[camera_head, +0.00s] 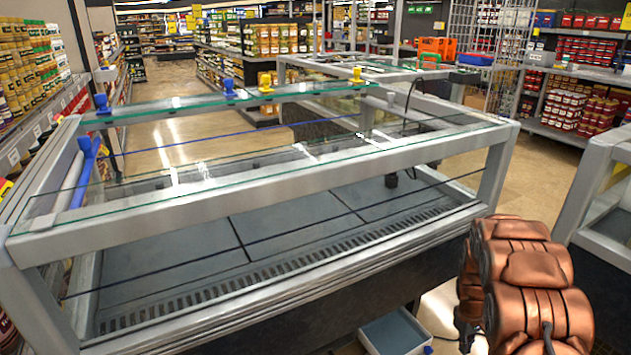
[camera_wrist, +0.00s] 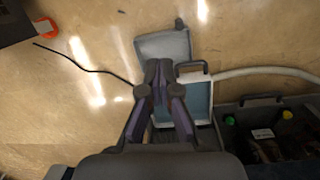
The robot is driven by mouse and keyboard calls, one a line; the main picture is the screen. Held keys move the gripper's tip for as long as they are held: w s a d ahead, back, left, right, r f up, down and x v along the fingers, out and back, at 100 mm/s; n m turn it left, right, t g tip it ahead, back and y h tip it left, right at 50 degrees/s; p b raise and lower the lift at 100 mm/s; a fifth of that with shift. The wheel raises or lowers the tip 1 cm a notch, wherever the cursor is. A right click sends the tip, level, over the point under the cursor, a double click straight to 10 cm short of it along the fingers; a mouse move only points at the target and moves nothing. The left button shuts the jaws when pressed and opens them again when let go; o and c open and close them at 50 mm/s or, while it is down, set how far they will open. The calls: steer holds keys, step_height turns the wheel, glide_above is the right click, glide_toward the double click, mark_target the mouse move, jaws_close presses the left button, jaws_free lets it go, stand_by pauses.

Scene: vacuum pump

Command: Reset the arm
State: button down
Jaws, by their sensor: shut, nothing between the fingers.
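My copper-coloured arm (camera_head: 530,285) is folded at the lower right of the head view; its gripper does not show there. In the wrist view my gripper (camera_wrist: 158,68) points down toward the floor, its dark fingers together with nothing seen between them. Beyond and below the fingertips is an open grey case (camera_wrist: 163,45) with a pale blue inside. The fingers hide part of it, and I cannot tell whether they touch it. A light box with a blue-grey inside (camera_head: 395,333) shows at the bottom of the head view.
A long glass-topped freezer (camera_head: 250,180) fills the head view's middle, with blue and yellow clamps on its far edge. Shelves of goods (camera_head: 590,60) stand behind.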

steer(key=s+a+r+m+p, duration=0.1)
steer(key=s+a+r+p, duration=0.35)
steer(key=r, duration=0.75)
steer(key=s+a+r+m+p, duration=0.1)
steer(key=s+a+r+p, duration=0.3)
steer(key=r, duration=0.8)
steer(key=s+a+r+m+p, duration=0.1)
steer(key=s+a+r+p, duration=0.4)
steer(key=r, duration=0.6)
steer(key=s+a+r+p, duration=0.4)
steer(key=s+a+r, duration=0.2)
steer(key=s+r, duration=0.3)
steer(key=s+a+r+y+p, duration=0.1)
steer(key=s+a+r+p, duration=0.4)
steer(key=s+r, duration=0.4)
steer(key=s+a, duration=0.1)
steer(key=s, duration=0.1)
steer(key=shift+s+g, duration=0.35)
steer(key=shift+g, duration=0.05)
steer(key=shift+d+r, duration=0.1)
